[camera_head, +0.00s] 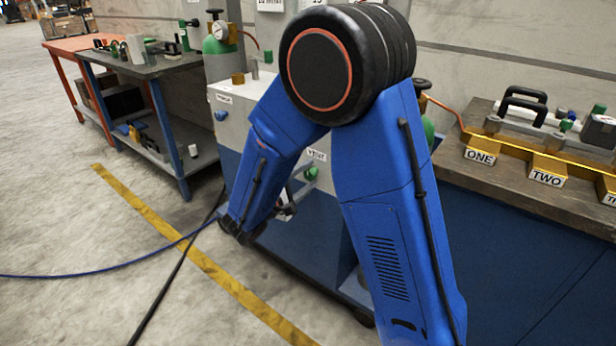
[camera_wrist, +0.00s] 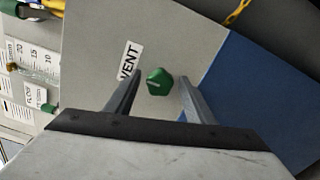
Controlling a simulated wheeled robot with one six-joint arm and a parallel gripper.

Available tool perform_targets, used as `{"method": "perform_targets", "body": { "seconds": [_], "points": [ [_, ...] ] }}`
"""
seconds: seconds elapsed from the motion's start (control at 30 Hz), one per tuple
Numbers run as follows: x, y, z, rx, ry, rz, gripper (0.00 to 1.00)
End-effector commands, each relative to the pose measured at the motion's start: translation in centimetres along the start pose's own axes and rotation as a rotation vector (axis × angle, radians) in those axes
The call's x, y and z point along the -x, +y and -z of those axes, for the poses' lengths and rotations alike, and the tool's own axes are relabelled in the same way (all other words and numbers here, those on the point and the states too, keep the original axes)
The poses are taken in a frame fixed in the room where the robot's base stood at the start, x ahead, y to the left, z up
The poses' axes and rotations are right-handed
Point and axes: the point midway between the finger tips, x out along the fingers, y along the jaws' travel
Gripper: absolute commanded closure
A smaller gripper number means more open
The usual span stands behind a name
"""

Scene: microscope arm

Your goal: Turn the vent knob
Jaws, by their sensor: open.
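The vent knob (camera_wrist: 160,82) is green and sits on a pale grey panel beside a white label reading VENT (camera_wrist: 130,61) in the wrist view. My gripper (camera_wrist: 158,84) is open, with one finger on each side of the knob in the picture. I see no contact between the fingers and the knob, and its distance beyond the fingertips is hard to tell. In the head view the green knob (camera_head: 311,173) shows below the VENT label (camera_head: 317,155), partly behind my blue arm.
A workbench (camera_head: 478,178) with yellow blocks labelled ONE and TWO stands at right. Another bench (camera_head: 140,65) stands at left. Green cylinders with a gauge (camera_head: 219,32) are behind the cabinet. Cables cross the floor, which is otherwise open at left.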

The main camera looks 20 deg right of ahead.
Motion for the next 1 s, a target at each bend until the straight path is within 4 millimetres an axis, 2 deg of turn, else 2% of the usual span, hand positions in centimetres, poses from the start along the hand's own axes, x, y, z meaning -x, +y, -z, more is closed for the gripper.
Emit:
{"method": "perform_targets", "body": {
  "seconds": [0.17, 1.0],
  "points": [
    [2.0, 0.0, 0.1, 0.000, 0.004, 0.000, 0.51],
    [15.1, 0.0, 0.1, 0.000, 0.003, 0.000, 0.51]
  ]
}}
